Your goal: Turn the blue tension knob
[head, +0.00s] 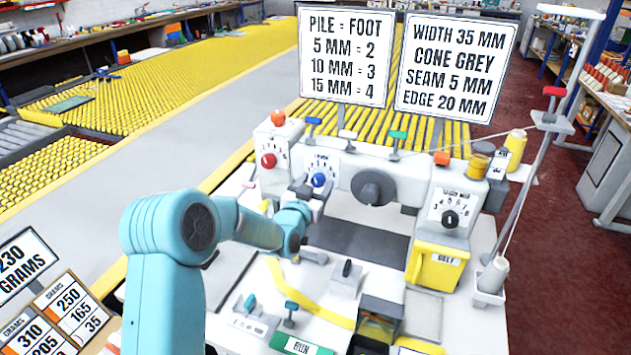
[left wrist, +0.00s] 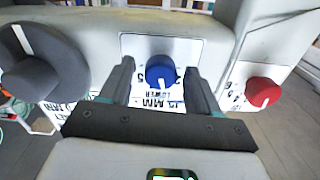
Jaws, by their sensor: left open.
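The blue tension knob (head: 318,180) sits on a white dial plate on the front of the sewing machine head. In the left wrist view the blue knob (left wrist: 160,70) has a white pointer line, pointing roughly down. My left gripper (head: 305,190) is open in front of the dial. In the left wrist view its two dark fingers (left wrist: 158,82) stand one on each side of the knob, with gaps between them and it. The printed dial marks are partly hidden by the fingers and knob. My right gripper is not in view.
A red knob (head: 268,160) is to the left of the blue one, and a big dark handwheel (head: 373,188) is to the right. A black dial knob (head: 450,218) is farther right. Two signs (head: 346,58) stand behind the machine. A yellow bin (head: 437,266) is at its right.

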